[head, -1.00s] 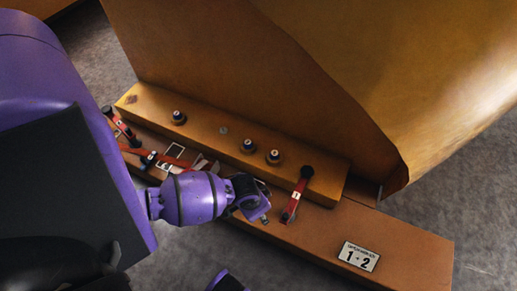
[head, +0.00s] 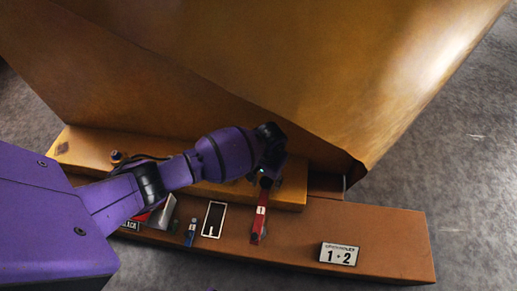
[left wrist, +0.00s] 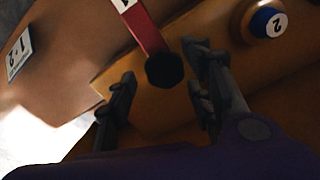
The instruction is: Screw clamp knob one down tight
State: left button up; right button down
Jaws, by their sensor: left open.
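Clamp one, a red arm (head: 259,217) marked 1, lies across the brown base bar and the ochre ledge. It also shows in the left wrist view (left wrist: 145,33). Its black round knob (left wrist: 164,70) sits at the arm's end in the left wrist view. My left gripper (left wrist: 162,72) is open, with a finger on either side of this knob and visible gaps. In the head view my left gripper (head: 266,170) is over the clamp's far end and mostly hides the knob. My right gripper is not in view.
A blue-rimmed cap (left wrist: 268,22) marked 2 stands on the ledge near the right finger. A 1-2 plate (head: 339,253) is on the brown bar (head: 395,250). A white-framed dark rectangle (head: 213,219) and a small blue item (head: 192,231) are left of the clamp. A large ochre casting (head: 330,60) rises behind.

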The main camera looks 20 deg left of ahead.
pick_arm(q)
jog(key=shift+w+f, duration=0.2)
jog(key=shift+f, duration=0.35)
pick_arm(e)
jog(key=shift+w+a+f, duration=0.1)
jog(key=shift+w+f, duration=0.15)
pick_arm(q)
jog(key=c, duration=1.1)
jog(key=shift+o, duration=0.2)
